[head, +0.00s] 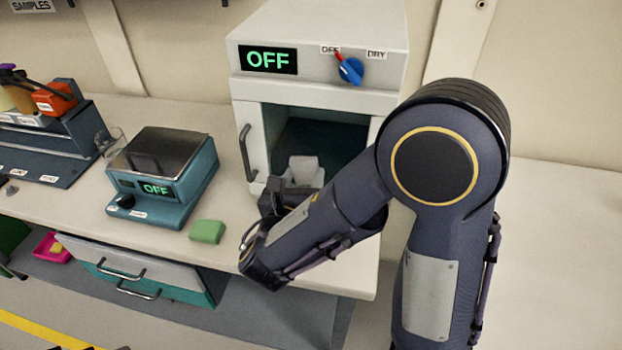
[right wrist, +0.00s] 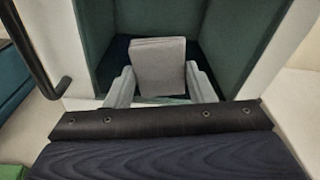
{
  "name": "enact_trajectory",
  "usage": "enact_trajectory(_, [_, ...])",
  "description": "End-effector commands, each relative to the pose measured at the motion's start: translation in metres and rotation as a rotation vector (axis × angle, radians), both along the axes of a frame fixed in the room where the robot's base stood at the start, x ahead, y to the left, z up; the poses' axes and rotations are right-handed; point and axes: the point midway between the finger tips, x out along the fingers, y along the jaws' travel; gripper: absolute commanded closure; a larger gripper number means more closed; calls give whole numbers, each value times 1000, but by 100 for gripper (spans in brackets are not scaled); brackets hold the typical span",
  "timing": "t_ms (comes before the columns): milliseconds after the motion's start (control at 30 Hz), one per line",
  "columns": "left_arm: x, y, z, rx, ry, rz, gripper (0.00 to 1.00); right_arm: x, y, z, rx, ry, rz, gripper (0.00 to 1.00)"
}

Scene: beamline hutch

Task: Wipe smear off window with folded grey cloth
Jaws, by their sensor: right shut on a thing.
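The folded grey cloth (head: 304,168) is a small light pad held upright in my right gripper (head: 303,182), in front of the white oven-like cabinet. In the right wrist view the cloth (right wrist: 160,66) stands between the two pale fingers of my right gripper (right wrist: 160,88), which is shut on it. Behind it is the cabinet's dark teal window area (head: 325,140), also in the right wrist view (right wrist: 110,40). I cannot tell whether the cloth touches it. I see no smear; the cloth and arm hide part of the area. My left gripper is not in view.
The cabinet (head: 320,30) has an OFF display, a blue knob (head: 351,70) and a dark handle (head: 245,152) left of the window area. A teal scale (head: 165,170) and a green block (head: 207,231) stand to the left. The counter at right is clear.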

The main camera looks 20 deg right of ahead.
Motion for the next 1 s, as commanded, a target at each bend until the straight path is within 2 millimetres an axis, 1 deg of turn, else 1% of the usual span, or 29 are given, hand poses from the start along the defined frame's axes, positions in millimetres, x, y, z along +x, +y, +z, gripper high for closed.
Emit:
enact_trajectory(500, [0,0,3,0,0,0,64,21,34,2,1,-5,8,69])
enact_trajectory(867, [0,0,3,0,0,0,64,22,36,1,1,-3,5,69])
enact_trajectory(1000, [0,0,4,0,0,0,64,15,40,1,1,-3,5,69])
